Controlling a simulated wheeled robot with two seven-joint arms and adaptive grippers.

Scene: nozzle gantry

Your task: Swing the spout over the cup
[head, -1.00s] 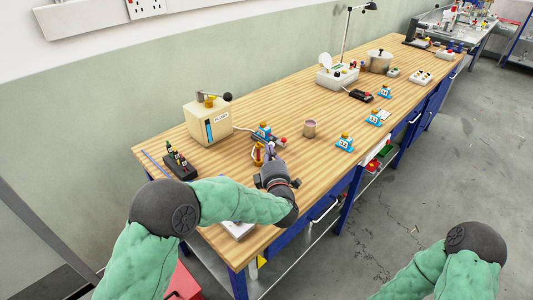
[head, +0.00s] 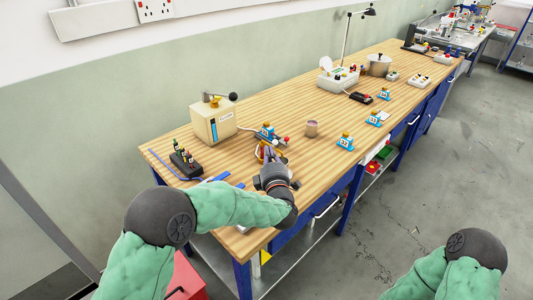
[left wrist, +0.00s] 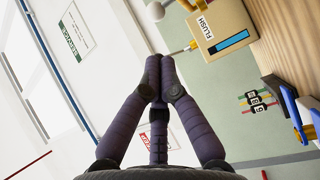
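The cup does not show there. My right gripper is out of view.
A cream box marked FLUSH (head: 213,122) with a black-knobbed lever stands behind on the left; it also shows in the left wrist view (left wrist: 225,27). A black block with coloured plugs (head: 185,163) is at front left. Bench right of the cup is partly clear.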

